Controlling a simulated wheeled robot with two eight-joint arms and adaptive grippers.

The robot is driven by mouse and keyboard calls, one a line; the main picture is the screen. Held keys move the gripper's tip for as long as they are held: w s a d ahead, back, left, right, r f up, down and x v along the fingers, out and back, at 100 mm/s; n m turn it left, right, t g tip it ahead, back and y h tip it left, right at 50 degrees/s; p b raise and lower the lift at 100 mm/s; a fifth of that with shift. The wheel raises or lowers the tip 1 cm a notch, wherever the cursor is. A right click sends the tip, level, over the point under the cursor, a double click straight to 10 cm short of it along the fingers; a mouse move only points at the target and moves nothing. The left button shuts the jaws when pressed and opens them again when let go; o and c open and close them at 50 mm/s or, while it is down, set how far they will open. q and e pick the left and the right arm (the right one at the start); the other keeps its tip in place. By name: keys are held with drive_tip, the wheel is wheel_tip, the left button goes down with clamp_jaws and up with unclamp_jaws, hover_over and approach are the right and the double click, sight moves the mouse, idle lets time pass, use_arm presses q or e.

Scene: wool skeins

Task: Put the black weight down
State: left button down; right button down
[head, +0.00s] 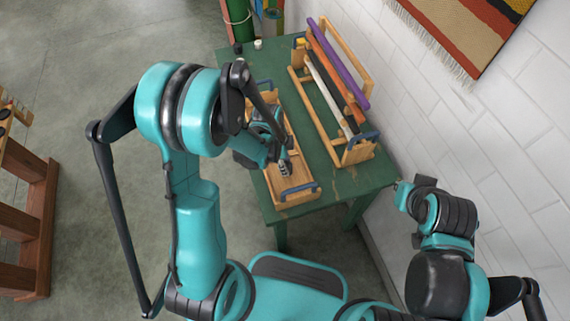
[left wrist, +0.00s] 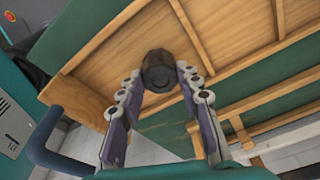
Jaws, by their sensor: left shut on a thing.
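The black weight (left wrist: 158,72) is a short dark cylinder between the fingers of my left gripper (left wrist: 160,82) in the left wrist view. The fingers are shut on its sides. In the head view my left gripper (head: 284,165) is over the light wooden tray (head: 293,197) on the green table; the weight cannot be made out there. The tray's wooden floor (left wrist: 130,55) and thin dividers show behind the weight in the left wrist view. Whether the weight touches the floor is not clear. My right arm is at the right; its gripper does not show.
A wooden rack (head: 357,152) with purple, orange, white and black bars stands along the wall side of the green table (head: 375,178). A small white item (head: 258,44) is at the far edge. A brown wooden stand (head: 25,205) is on the floor at left.

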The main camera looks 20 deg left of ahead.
use_arm(q)
drive_tip(key=c, duration=1)
unclamp_jaws()
drive_tip(key=shift+f, duration=0.1)
drive_tip(key=shift+c, duration=0.2)
wheel_tip(320, 180, up, 11)
drive_tip(key=a+p, duration=0.2)
drive_tip(key=p, duration=0.3)
wheel_tip(320, 180, up, 9)
drive_tip(key=n+t+y, duration=0.1)
drive_tip(key=n+t, duration=0.1)
drive_tip(key=n, duration=0.4)
hover_over(280, 172)
drive_tip(key=s+a, duration=0.1)
drive_tip(key=s, duration=0.2)
drive_tip(key=s+a+r+n+t+y, duration=0.1)
drive_tip(key=s+r+n+t, duration=0.3)
drive_tip(key=n, duration=0.5)
drive_tip(key=shift+s+a+r+n+t, duration=0.35)
drive_tip(key=shift+s+r, duration=0.55)
drive_tip(key=shift+s, duration=0.35)
